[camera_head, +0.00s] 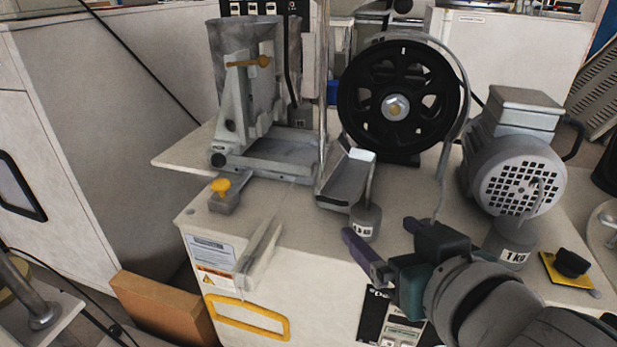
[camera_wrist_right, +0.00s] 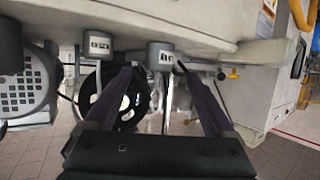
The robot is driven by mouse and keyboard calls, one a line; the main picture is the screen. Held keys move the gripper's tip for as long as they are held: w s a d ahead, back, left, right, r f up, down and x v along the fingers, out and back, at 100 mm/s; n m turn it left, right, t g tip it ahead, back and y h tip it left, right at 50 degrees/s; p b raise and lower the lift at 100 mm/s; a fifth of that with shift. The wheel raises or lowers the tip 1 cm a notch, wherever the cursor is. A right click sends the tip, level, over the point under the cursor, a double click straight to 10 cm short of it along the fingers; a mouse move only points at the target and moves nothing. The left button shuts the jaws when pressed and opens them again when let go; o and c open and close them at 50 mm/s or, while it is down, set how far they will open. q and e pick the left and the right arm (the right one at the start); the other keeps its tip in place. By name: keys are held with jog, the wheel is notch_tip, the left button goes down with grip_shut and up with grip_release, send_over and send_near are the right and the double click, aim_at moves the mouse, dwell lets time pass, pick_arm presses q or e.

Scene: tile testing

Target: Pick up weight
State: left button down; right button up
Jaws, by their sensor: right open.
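A small grey weight (camera_head: 366,222) with a white label and an upright stem stands on the machine's worktop (camera_head: 300,215), near its front edge. A larger grey weight marked 1 kg (camera_head: 512,245) stands to its right, below the motor. My right gripper (camera_head: 378,229) is open, with its purple fingers pointing at the small weight. In the right wrist view, which looks upside down, the small weight (camera_wrist_right: 160,56) shows between and just beyond the fingertips (camera_wrist_right: 154,68). I cannot tell whether they touch it. The 1 kg weight (camera_wrist_right: 98,45) is outside the fingers. My left gripper is out of view.
A black spoked wheel (camera_head: 400,103) and a grey motor (camera_head: 520,160) stand behind the weights. A metal chute (camera_head: 347,180) is close behind the small weight. A yellow plate with a black knob (camera_head: 570,265) lies at the right. The front-left worktop has some free room.

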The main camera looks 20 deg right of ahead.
aim_at(372, 223)
jog(key=b+x, duration=0.2)
jog(key=x, duration=0.1)
jog(key=b+x, duration=0.1)
jog(key=x, duration=0.1)
jog(key=shift+d+f+b, duration=0.1)
jog(key=shift+f+b, duration=0.2)
jog(key=shift+w, duration=0.25)
jog(key=shift+s, duration=0.1)
jog(key=shift+c, duration=0.6)
grip_shut()
jog(key=shift+r, duration=0.15)
